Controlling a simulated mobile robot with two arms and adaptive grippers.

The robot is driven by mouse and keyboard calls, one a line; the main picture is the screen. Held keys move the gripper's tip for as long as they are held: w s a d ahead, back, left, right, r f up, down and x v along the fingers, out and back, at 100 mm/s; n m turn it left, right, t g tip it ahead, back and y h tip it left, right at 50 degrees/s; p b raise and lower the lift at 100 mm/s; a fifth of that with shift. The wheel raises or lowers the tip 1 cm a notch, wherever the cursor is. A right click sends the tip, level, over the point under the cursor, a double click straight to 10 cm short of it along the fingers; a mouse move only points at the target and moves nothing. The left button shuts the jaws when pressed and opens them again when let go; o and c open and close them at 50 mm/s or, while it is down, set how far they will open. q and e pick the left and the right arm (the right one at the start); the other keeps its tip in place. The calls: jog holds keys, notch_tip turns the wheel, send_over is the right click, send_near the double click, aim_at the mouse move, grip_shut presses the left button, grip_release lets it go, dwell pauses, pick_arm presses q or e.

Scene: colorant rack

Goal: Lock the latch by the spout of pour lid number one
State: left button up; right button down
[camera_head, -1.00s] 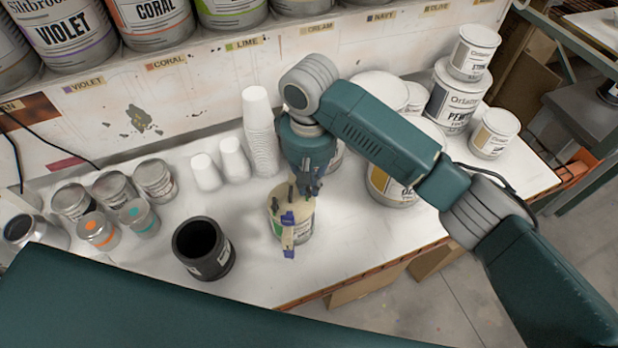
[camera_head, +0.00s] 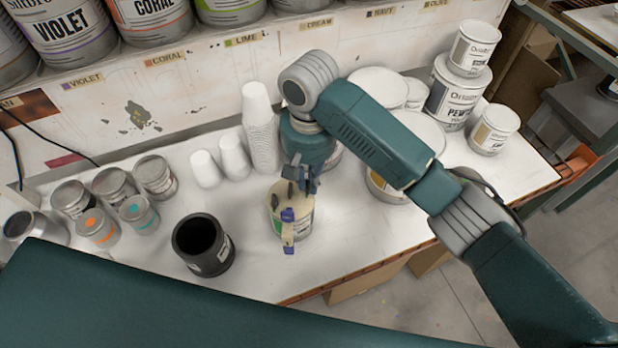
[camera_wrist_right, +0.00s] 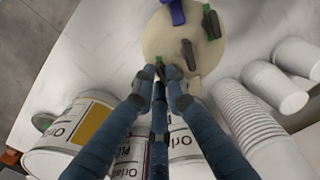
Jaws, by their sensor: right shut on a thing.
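A can (camera_head: 306,226) with a green-and-white label stands near the table's front edge. Its cream pour lid (camera_head: 277,197) carries small dark latches and a blue part at the front; the lid also shows in the wrist view (camera_wrist_right: 165,38). My right gripper (camera_head: 303,188) comes down at the lid's back right. In the wrist view its fingertips (camera_wrist_right: 163,80) are closed together at the lid's rim, around a small dark latch (camera_wrist_right: 173,71) with a green tip. The fingers partly hide this latch, so I cannot tell its exact position. My left gripper is out of view.
A black container (camera_head: 203,262) stands left of the can. Stacked white cups (camera_head: 260,125) stand behind it, and large paint cans (camera_head: 493,130) stand to the right. Several small tins (camera_head: 115,187) are at the left. The table between the cups and the black container is clear.

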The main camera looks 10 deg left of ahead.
jog(key=c, duration=1.7)
grip_release()
jog(key=shift+c, duration=0.2)
